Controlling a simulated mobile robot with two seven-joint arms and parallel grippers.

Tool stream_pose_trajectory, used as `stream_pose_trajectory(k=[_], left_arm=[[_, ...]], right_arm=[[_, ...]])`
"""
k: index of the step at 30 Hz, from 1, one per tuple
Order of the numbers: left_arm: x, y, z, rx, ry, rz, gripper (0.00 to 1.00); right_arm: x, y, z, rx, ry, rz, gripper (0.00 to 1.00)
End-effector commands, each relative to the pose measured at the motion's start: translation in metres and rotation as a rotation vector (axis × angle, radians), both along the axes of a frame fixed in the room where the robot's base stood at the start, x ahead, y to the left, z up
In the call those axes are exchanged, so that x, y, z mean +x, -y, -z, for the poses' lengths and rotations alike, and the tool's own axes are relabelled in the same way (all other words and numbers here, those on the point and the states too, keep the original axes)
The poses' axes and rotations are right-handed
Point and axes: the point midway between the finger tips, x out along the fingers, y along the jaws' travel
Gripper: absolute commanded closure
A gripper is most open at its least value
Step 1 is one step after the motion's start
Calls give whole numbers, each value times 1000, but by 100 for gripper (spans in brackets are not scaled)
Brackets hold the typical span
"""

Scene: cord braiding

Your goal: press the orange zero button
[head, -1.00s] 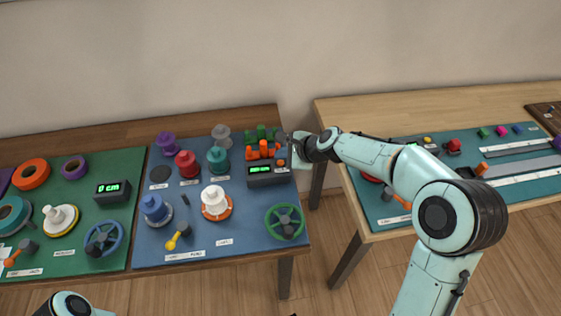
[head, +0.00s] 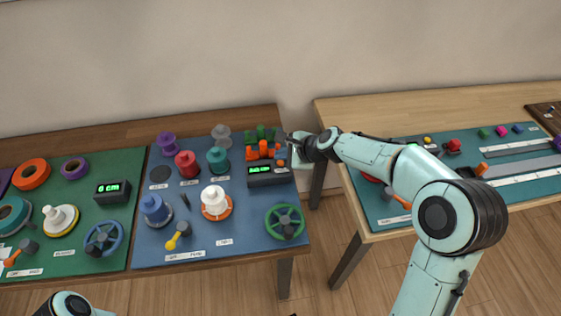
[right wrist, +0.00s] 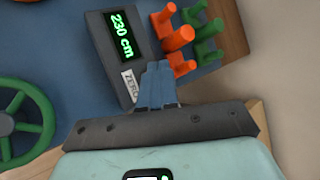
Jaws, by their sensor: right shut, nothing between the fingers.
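The small orange button (head: 281,162) shows beside the right end of the dark counter box (head: 262,180) on the blue board. In the right wrist view the counter box (right wrist: 118,55) reads 230 cm, with a ZERO label (right wrist: 130,84) at its end. My right gripper (head: 288,149) is by the board's right edge, close to the button. In the right wrist view its closed blue fingers (right wrist: 156,66) are beside the label and hide the button; I cannot tell whether they touch it. The fingers hold nothing. My left gripper is not in view.
Orange pegs (right wrist: 180,39) and green pegs (right wrist: 208,28) stand close to the fingertips. A green handwheel (head: 285,221) is at the board's front right. Spools, including a white one (head: 215,198), stand further left. A gap separates the two tables.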

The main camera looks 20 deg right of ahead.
Motion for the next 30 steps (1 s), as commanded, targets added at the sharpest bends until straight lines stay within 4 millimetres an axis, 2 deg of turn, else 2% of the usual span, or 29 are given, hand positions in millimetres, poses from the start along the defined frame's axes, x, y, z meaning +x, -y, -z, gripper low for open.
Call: stream_pose_trajectory(k=[30], left_arm=[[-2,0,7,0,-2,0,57]], right_arm=[[0,0,10,0,0,0,100]])
